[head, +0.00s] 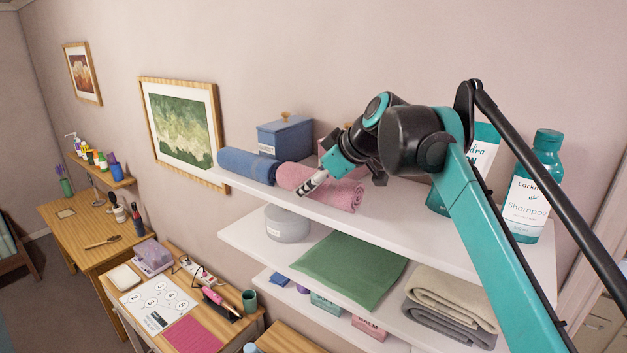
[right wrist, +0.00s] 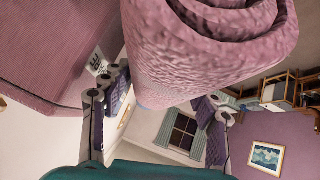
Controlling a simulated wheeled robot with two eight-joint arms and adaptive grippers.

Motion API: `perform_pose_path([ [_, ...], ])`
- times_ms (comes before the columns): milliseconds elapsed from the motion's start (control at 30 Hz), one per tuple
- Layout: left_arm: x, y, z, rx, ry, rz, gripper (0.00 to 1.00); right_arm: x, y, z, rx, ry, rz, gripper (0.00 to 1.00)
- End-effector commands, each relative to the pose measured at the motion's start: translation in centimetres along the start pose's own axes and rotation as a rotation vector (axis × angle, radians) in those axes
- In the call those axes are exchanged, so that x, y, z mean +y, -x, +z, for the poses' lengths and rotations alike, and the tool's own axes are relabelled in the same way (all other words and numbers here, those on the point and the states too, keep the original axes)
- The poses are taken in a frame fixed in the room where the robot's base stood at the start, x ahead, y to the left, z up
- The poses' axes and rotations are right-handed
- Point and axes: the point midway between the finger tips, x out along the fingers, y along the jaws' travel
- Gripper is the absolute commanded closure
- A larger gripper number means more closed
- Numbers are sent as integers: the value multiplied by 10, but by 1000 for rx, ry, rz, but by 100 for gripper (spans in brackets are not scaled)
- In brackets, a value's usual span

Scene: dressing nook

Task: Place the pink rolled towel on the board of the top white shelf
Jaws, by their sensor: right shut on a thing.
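The pink rolled towel (head: 345,194) is at the top white shelf (head: 415,215), lying lengthwise close to its front edge. It looks on or just above the board; I cannot tell if it touches. My right gripper (head: 330,180) is shut on the towel from above and behind. In the right wrist view the towel's spiral end (right wrist: 225,30) fills the top, between the fingers (right wrist: 155,125). A blue rolled towel (head: 247,166) lies at the shelf's left end, its end against or very near the pink towel. My left gripper is not in view.
A blue lidded box (head: 285,137) and a pink box (head: 326,146) stand behind the towels. A shampoo bottle (head: 531,190) and another teal bottle (head: 483,150) stand at the right. Lower boards hold a green cloth (head: 350,270), a grey bin (head: 288,224) and folded towels (head: 450,300).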

Motion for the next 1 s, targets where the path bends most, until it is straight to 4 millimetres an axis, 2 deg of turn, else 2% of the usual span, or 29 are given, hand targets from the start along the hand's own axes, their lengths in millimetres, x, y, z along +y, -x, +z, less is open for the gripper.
perform_pose_path([
  [467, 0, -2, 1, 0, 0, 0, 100, -2, -7, 8, 0, 0, 0, 72],
  [500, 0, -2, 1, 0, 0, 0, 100, -2, -6, 7, 0, 0, 0, 32],
  [867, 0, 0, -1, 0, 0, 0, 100, -1, -3, 4, 0, 0, 0, 32],
  [1000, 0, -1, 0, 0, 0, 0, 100, 0, 14, 5, -1, -1, 1, 32],
])
